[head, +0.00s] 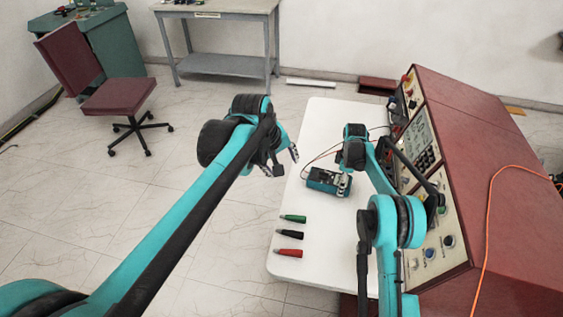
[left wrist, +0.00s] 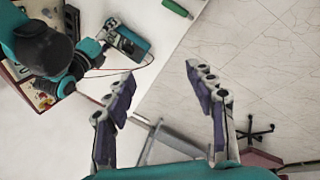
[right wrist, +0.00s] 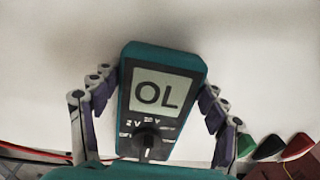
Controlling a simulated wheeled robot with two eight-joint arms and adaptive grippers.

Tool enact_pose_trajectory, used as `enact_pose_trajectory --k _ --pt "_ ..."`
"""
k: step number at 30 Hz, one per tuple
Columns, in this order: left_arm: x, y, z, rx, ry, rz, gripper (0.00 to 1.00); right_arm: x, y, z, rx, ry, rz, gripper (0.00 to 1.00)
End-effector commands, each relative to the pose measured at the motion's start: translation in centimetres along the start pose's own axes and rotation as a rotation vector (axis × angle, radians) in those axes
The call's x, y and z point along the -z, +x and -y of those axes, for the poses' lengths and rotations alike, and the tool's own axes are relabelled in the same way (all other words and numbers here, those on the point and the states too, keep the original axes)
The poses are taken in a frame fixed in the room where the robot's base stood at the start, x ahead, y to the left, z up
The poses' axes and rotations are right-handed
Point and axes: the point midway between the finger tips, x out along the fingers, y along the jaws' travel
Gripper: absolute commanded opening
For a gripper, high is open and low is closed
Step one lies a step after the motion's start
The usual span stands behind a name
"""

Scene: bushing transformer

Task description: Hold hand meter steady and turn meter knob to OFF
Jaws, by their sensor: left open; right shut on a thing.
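The teal hand meter (head: 322,181) lies on the white table. In the right wrist view the meter (right wrist: 124,98) fills the middle, its screen reading "OL". The black meter knob (right wrist: 147,138) sits below the screen, with voltage markings above it; the OFF mark cannot be made out. My right gripper (right wrist: 160,95) is shut on the meter, a finger on each side; in the head view it is at the meter (head: 345,172). My left gripper (left wrist: 160,75) is open and empty, off the left edge of the table; in the head view it is left of the meter (head: 284,162).
Green (head: 293,218), black (head: 289,234) and red (head: 287,252) probes or clips lie on the white table (head: 330,240) in front of the meter. Thin wires run from the meter. A large red console (head: 480,120) with a panel stands to the right. A chair (head: 118,95) stands far left.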

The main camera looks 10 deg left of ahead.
Motion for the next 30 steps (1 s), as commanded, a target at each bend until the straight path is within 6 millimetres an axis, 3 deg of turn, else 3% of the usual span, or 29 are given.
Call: enact_pose_trajectory --k 6,9,14,20,30 --pt "0.0 0.0 0.0 0.0 0.0 0.0 0.55 0.0 0.0 0.0 0.0 0.0 0.0 0.28" --pt "0.1 0.0 -0.1 0.0 0.009 0.002 0.32 0.0 0.0 0.0 0.0 0.0 0.0 0.28" --pt "1.4 0.7 -1.7 0.005 0.14 0.029 0.32 0.0 0.0 0.0 0.0 0.0 0.0 0.28" --pt "4.6 3.2 -5.7 -0.008 0.542 0.117 0.32 0.0 0.0 0.0 0.0 0.0 0.0 0.28" --pt "8.9 10.3 -11.3 -0.147 1.337 0.271 0.32 0.0 0.0 0.0 0.0 0.0 0.0 0.28"
